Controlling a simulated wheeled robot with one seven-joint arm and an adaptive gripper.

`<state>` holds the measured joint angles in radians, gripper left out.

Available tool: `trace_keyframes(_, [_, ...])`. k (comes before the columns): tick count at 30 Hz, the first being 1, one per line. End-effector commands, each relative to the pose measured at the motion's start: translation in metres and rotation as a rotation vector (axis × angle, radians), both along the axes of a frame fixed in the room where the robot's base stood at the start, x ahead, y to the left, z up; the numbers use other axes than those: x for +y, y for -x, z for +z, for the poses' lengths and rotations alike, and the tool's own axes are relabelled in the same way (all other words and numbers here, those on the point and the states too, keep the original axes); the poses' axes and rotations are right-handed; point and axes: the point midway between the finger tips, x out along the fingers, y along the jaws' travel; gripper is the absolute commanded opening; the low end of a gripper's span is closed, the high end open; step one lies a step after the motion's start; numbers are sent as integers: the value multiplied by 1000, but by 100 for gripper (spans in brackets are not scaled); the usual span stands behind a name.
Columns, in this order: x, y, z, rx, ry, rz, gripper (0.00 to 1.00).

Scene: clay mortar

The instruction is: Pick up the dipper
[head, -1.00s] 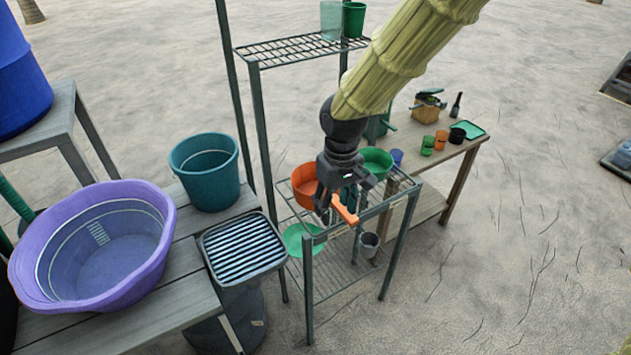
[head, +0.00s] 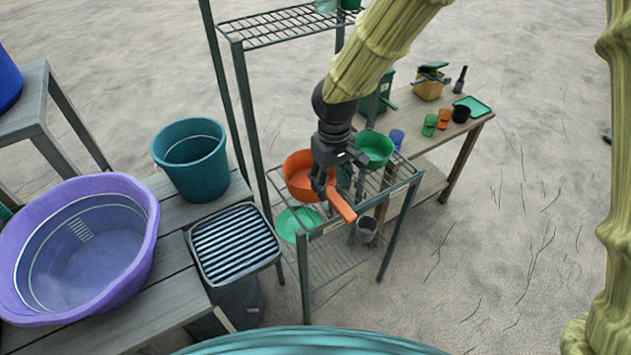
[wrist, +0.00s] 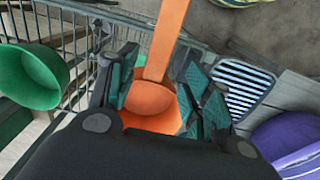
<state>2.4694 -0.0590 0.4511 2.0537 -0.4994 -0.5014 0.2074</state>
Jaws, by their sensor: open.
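The orange dipper has a round bowl (head: 299,178) and a long flat handle (head: 342,207). It rests on the upper wire shelf, with the handle reaching past the shelf's front edge. My gripper (head: 326,188) is above the dipper and hides where bowl and handle join in the head view. In the wrist view the open fingers of my gripper (wrist: 158,80) stand on either side of the handle (wrist: 165,42), near the bowl (wrist: 152,105). Whether a finger touches the handle cannot be told.
The wire rack (head: 392,190) also holds a green bowl (head: 374,149) at right and a light green dish (head: 297,222). A wooden table (head: 425,140) with small cups is behind.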

Motion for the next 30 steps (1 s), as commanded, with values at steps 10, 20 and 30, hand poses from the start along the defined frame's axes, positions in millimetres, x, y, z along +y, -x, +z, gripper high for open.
trace_keyframes(10, [-6, -1, -34, 2, 2, -2, 50])
trace_keyframes(20, [-6, -1, -51, -1, -1, -3, 50])
trace_keyframes(30, [-6, -1, -51, 0, 0, -3, 15])
